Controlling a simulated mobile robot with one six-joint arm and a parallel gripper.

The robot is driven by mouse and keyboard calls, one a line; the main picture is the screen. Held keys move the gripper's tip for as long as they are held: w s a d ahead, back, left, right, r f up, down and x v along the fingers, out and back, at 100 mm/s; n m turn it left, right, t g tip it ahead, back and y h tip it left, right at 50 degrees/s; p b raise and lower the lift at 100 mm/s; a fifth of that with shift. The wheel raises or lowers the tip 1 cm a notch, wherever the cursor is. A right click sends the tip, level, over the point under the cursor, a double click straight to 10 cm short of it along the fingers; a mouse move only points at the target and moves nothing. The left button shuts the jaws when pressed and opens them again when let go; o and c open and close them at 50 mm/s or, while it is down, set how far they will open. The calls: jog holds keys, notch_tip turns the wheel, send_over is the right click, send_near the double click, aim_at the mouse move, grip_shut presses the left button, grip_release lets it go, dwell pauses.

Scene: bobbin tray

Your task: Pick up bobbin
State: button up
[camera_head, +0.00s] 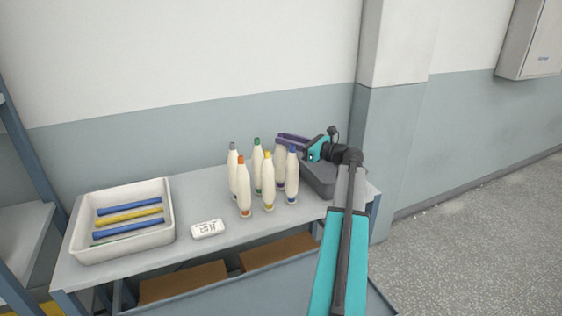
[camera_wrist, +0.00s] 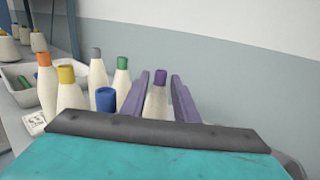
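Several cream bobbins with coloured tops stand upright in a group on the table (camera_head: 205,180). In the wrist view, one bobbin with a purple top (camera_wrist: 156,100) stands between the two purple fingers of my gripper (camera_wrist: 159,75). Narrow gaps show beside its top, so the gripper looks open around it, not closed on it. In the head view, my gripper (camera_head: 285,139) is at the back right of the group, and that bobbin (camera_head: 280,172) is partly hidden behind the blue-topped bobbin (camera_head: 291,178). The orange-topped (camera_head: 243,188), yellow-topped (camera_head: 268,182) and green-topped (camera_head: 257,165) bobbins stand to its left.
A white tray (camera_head: 80,247) with blue and yellow bars stands at the left. A small white labelled block (camera_head: 208,229) lies left of the bobbins. A dark grey bin (camera_head: 321,190) is close at the right, under my arm. The wall is close behind the table.

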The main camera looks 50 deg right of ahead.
jog(key=shift+c, duration=0.2)
grip_shut()
jog(key=shift+r, duration=0.1)
notch_tip(320, 180, up, 10)
jog(key=b, duration=0.2)
dwell(0.6)
dwell(0.5)
